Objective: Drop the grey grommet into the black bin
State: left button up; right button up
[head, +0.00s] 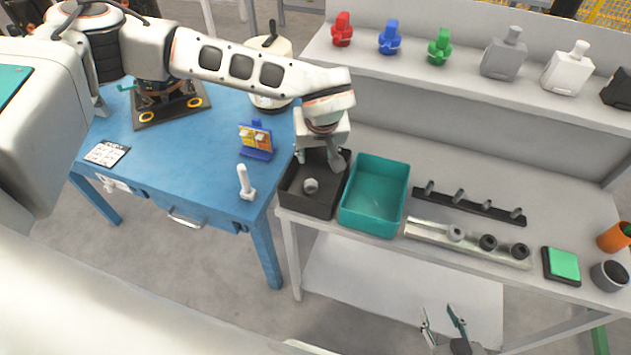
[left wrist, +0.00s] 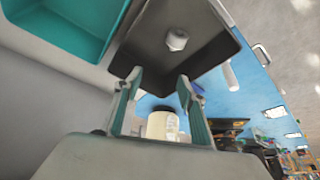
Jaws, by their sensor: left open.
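A grey grommet (head: 311,186) lies inside the black bin (head: 294,203) at the left end of the grey bench. In the left wrist view the grommet (left wrist: 177,40) sits on the floor of the bin (left wrist: 150,62), clear of both fingers. My left gripper (head: 322,159) is above the bin's back part, open and empty; its spread fingers (left wrist: 160,80) show in the left wrist view. My right gripper (head: 443,322) is low in front of the bench, with its fingers apart and nothing between them.
A teal bin (head: 375,222) stands right beside the black bin. A blue table (head: 200,190) stands at left.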

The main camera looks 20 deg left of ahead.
pick_arm(q)
jog(key=v, duration=1.1)
jog(key=shift+r, duration=0.2)
jog(key=shift+s+d, duration=0.1)
